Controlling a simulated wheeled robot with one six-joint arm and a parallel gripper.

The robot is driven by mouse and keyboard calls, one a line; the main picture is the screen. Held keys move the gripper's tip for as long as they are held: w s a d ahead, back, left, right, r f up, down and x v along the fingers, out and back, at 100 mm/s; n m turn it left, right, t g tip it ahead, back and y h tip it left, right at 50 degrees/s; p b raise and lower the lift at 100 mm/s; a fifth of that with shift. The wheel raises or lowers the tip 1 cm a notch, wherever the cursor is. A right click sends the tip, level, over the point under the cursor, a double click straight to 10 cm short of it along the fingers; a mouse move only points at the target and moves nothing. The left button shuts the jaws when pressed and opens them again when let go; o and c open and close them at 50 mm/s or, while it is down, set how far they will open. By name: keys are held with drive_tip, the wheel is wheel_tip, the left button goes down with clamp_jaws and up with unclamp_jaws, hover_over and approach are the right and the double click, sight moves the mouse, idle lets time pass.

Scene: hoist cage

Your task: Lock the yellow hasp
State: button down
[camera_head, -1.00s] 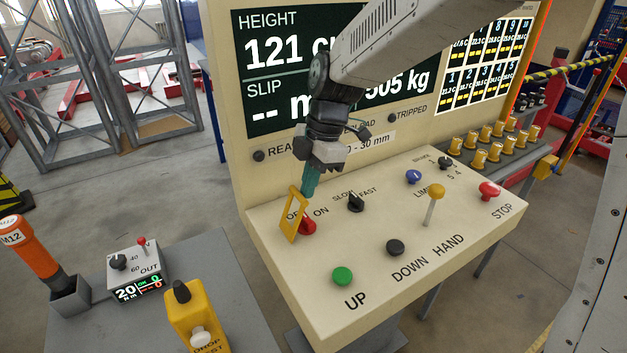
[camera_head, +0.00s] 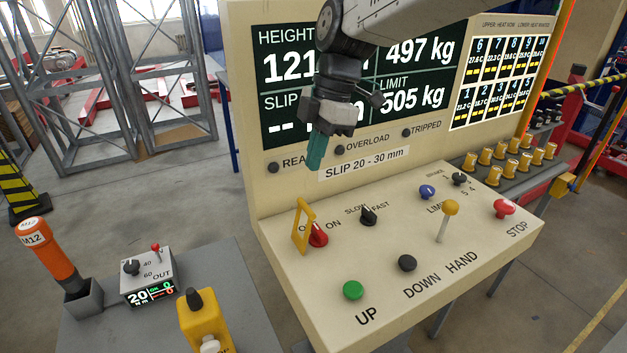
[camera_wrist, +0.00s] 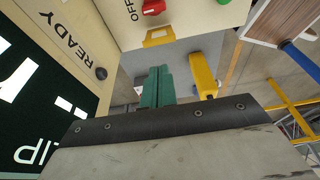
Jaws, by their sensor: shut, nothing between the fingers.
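The yellow hasp (camera_head: 299,228) is an open rectangular frame standing up at the left edge of the control desk, beside the red OFF/ON switch (camera_head: 318,235). In the wrist view the hasp (camera_wrist: 159,36) shows near the desk edge, with the red switch (camera_wrist: 153,6) beyond it. My gripper (camera_head: 316,152) has teal fingers, shut and empty. It is in the air above and slightly right of the hasp, apart from it. In the wrist view the fingers (camera_wrist: 157,85) point toward the hasp.
The desk also carries a green UP button (camera_head: 353,290), a black DOWN button (camera_head: 407,263), a yellow-topped HAND lever (camera_head: 447,220) and a red STOP button (camera_head: 504,208). The display panel (camera_head: 247,110) rises behind my gripper. A yellow drop-test box (camera_head: 203,322) stands at front left.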

drive_tip(key=shift+v, duration=1.6)
drive_tip(key=shift+s, duration=0.1)
drive_tip(key=s+d+m+t+h, duration=0.1)
drive_tip(key=s+d+m+t, duration=0.1)
drive_tip(key=s+d+m, duration=1.05)
drive_tip(key=s+d+f+m+h, duration=0.1)
drive_tip(key=s+d+f+m, duration=0.4)
drive_tip(key=s+d+m, duration=0.5)
drive_tip(key=shift+s+d+t+h, duration=0.15)
drive_tip(key=shift+s+t+h, duration=0.2)
drive_tip(key=shift+s, duration=0.45)
drive_tip(key=shift+f+m, duration=0.1)
drive_tip(key=shift+m, duration=0.15)
